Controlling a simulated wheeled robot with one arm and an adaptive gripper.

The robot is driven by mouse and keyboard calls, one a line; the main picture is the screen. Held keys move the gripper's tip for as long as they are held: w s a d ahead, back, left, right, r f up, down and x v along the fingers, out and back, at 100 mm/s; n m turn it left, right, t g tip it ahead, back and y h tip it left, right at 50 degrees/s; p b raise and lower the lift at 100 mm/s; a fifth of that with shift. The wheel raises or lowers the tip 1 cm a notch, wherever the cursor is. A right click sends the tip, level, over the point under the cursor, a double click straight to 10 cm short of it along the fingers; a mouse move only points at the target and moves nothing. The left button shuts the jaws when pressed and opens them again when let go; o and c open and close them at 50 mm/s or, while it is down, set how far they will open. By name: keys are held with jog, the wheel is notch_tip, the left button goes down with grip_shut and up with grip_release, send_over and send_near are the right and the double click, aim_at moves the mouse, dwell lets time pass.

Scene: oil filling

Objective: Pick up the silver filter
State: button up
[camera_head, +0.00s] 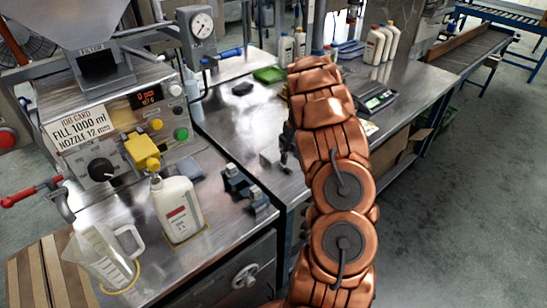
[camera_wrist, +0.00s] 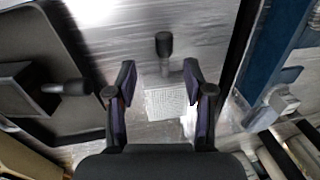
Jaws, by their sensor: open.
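In the wrist view, a pale silver mesh square (camera_wrist: 166,103) lies on a shiny metal surface. A thin stem leads from it to a dark knob (camera_wrist: 164,44); together they look like the silver filter. My gripper (camera_wrist: 159,75) is open, with one finger on each side of the stem and mesh. Nothing is visibly held, and I cannot tell how high the fingers are above the filter. In the head view, my copper arm covers much of the bench, and I cannot make out the filter there.
The filling machine has a slot labelled FILTER (camera_head: 98,66). A white bottle (camera_head: 178,208) and a clear jug (camera_head: 101,256) stand before it. A blue clamp (camera_head: 238,183) sits right of the bottle. In the wrist view, a dark tray-like thing (camera_wrist: 27,45) is left of my fingers.

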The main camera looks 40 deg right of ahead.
aim_at(287, 168)
jog(key=f+p, duration=0.1)
jog(key=f, duration=0.1)
jog(key=a+f+p, duration=0.1)
jog(key=shift+s+a+f, duration=0.1)
jog(key=shift+f, duration=0.7)
grip_shut()
